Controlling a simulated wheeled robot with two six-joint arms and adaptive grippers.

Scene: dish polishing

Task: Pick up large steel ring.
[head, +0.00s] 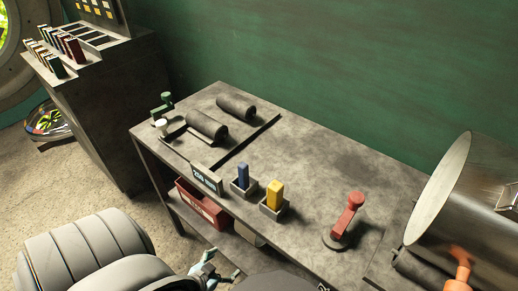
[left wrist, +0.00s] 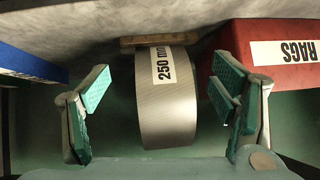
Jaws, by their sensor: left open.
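The steel ring (left wrist: 165,110) is a wide grey band with a "250 mm" label. In the left wrist view it stands near a small brown block (left wrist: 160,39), between the two spread green-padded fingers of my left gripper. The fingers show apart from it on both sides; how deep they reach along it is hard to tell. In the head view my left gripper (head: 205,270) is low beside the front of the workbench. A grey curved piece (head: 248,233) under the bench top may be the ring, partly hidden. My right gripper does not show.
A red bin (left wrist: 270,60) labelled "RAGS" is close on the ring's right in the wrist view; a blue thing (left wrist: 30,65) is at left. The bench top (head: 300,150) above carries rollers, blue and yellow blocks, a red-handled tool (head: 347,214) and a large metal drum (head: 465,195).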

